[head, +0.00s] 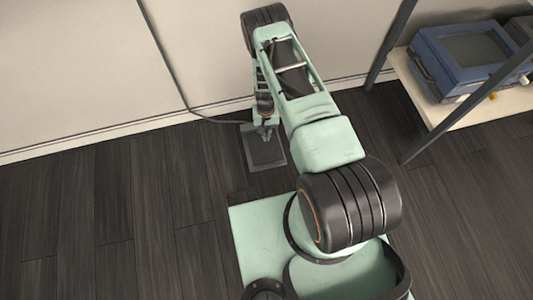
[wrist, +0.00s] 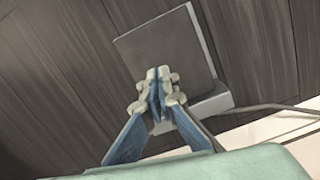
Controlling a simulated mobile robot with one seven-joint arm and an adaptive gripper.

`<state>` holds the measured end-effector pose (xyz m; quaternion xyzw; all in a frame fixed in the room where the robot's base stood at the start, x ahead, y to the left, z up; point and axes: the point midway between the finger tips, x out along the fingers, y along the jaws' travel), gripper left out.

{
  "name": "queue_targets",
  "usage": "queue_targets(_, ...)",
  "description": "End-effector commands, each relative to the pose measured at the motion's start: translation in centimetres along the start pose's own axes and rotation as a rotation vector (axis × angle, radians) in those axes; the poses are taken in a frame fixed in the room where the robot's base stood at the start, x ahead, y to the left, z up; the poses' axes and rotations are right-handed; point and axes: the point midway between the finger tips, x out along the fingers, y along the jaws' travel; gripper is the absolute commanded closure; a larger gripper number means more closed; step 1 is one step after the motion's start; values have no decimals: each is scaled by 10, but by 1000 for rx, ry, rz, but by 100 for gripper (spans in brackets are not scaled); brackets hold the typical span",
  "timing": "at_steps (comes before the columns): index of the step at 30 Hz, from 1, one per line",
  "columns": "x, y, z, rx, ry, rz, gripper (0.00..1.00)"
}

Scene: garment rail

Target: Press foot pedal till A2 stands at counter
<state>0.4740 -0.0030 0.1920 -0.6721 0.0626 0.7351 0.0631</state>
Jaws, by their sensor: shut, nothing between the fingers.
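The foot pedal (head: 264,148) is a dark square plate on a grey base on the floor, close to the wall. It also shows in the wrist view (wrist: 172,50), with its lighter base edge (wrist: 212,104) nearer the wall. My gripper (head: 266,136) points down over the pedal. In the wrist view my gripper's fingertips (wrist: 158,74) are together, with nothing between them, in front of the pedal plate. I cannot tell whether the tips touch the plate. Neither A2 nor the counter can be made out in these views.
A cable (head: 185,100) runs down the pale wall (head: 80,70) to the pedal. A shelf (head: 455,105) with dark posts stands at the right and holds a blue box-shaped device (head: 465,60). The dark wood floor (head: 130,205) at the left is clear.

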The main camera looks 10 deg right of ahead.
Motion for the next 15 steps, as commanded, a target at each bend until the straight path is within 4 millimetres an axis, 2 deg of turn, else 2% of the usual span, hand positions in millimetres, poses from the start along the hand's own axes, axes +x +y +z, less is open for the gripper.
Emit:
queue_targets(1, 7, 0, 4, 7, -5, -4, 100)
queue_targets(4, 13, -1, 8, 13, -10, -9, 100)
queue_targets(15, 14, -1, 9, 13, -11, -9, 100)
